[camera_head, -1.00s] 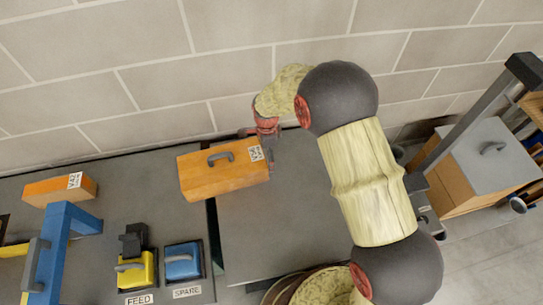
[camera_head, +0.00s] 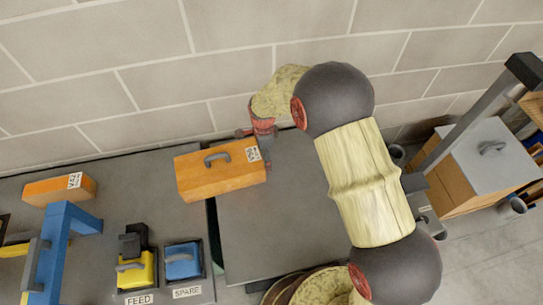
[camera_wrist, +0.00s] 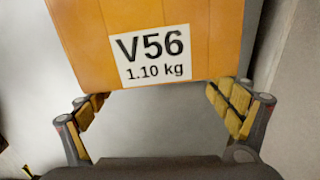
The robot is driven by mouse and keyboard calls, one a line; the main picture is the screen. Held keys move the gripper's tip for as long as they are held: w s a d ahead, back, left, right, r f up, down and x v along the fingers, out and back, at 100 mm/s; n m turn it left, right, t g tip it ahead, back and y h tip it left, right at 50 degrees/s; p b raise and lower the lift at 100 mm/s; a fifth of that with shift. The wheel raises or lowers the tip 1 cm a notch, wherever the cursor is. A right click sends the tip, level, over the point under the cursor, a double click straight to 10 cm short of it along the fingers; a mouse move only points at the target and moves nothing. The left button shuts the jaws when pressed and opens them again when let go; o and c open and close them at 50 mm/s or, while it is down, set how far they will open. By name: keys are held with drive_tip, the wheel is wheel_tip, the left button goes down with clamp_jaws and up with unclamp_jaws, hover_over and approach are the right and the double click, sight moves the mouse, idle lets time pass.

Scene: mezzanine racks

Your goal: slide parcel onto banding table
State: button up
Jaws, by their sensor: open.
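The orange parcel (camera_head: 218,175) has a grey handle on top and a white label at its right end. Neither table carries a readable name saying banding. My gripper (camera_head: 267,158) is at the parcel's right end, partly hidden behind it. In the wrist view, the parcel (camera_wrist: 210,45) shows its V56, 1.10 kg label, and my gripper (camera_wrist: 156,97) is open, fingers apart near that end. Contact cannot be told.
On the left table are another orange box (camera_head: 58,190), a blue frame (camera_head: 66,235), a yellow block (camera_head: 137,268) at FEED and a blue block (camera_head: 183,263) at SPARE. A brick wall (camera_head: 200,60) runs behind. A grey-topped cabinet (camera_head: 490,165) stands right.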

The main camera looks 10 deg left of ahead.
drive_tip(key=shift+s+a, duration=0.1)
drive_tip(key=shift+a, duration=0.15)
idle(0.3)
drive_tip(key=shift+w+d, duration=0.3)
drive_tip(key=shift+d, duration=0.4)
drive_tip(key=shift+w+d, duration=0.3)
drive_tip(key=shift+d, duration=0.4)
wheel_tip(320, 180, up, 13)
drive_tip(key=p, duration=0.7)
drive_tip(key=shift+p, duration=0.3)
drive_tip(key=shift+c, duration=0.3)
